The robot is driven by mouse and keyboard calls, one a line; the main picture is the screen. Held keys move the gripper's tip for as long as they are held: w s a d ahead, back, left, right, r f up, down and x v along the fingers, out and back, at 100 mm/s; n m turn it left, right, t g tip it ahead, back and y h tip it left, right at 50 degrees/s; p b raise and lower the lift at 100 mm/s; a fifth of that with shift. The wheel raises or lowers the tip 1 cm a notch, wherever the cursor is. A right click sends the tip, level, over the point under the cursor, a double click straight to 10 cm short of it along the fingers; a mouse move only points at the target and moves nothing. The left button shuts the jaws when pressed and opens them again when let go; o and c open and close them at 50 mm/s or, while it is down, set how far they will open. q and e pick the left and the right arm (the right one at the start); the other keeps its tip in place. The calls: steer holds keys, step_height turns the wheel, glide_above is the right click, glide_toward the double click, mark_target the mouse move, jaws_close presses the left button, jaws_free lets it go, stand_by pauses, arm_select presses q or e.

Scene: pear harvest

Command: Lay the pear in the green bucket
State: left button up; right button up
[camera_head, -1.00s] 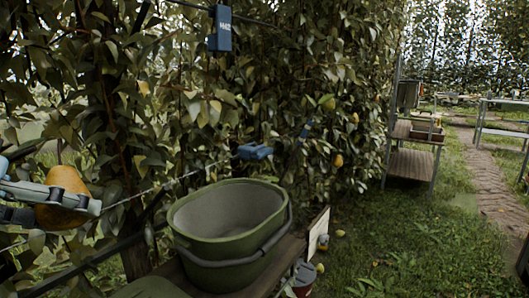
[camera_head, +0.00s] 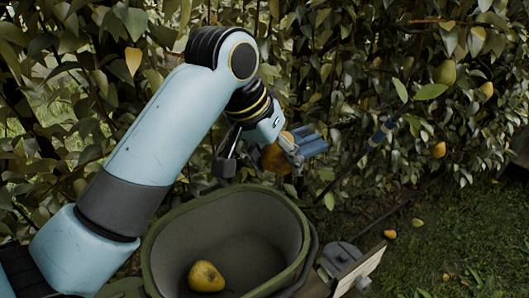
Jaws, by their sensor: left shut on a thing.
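The green bucket (camera_head: 161,252) stands at the bottom centre, open at the top with a grey inside. One yellow pear (camera_head: 206,277) lies on its floor. My left arm comes in from the left and reaches over the bucket's far side. My left gripper (camera_head: 284,150) is shut on an orange-brown pear (camera_head: 274,160), held above and beyond the bucket's far rim. The gripper's fingers partly hide this held pear. My right gripper is not in view.
A blue clip (camera_head: 312,145) on a wire is close to my left gripper. A pale board (camera_head: 361,268) stands right of the bucket. Fallen fruit (camera_head: 390,234) lies on the grass.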

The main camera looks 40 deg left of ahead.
arm_select(q)
steer(key=s+g+p, duration=0.1)
steer(key=p, duration=0.2)
steer(key=s+n+g+p, duration=0.1)
steer(key=p, duration=0.1)
steer(key=shift+s+f+g+y, duration=0.25)
steer(key=shift+s+g+y, duration=0.05)
steer(key=shift+s+y, duration=0.1)
steer(key=s+d+f+g+p, duration=0.1)
steer(key=s+f+g+p, duration=0.1)
steer(key=s+p, duration=0.3)
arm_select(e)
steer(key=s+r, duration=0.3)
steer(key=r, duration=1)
arm_select(q)
glide_above(259, 282)
step_height(259, 282, down, 8)
steer(key=r, duration=0.1)
step_height(259, 282, down, 14)
steer(key=b, duration=0.8)
steer(key=shift+f+b, duration=0.4)
steer(key=shift+f, duration=0.4)
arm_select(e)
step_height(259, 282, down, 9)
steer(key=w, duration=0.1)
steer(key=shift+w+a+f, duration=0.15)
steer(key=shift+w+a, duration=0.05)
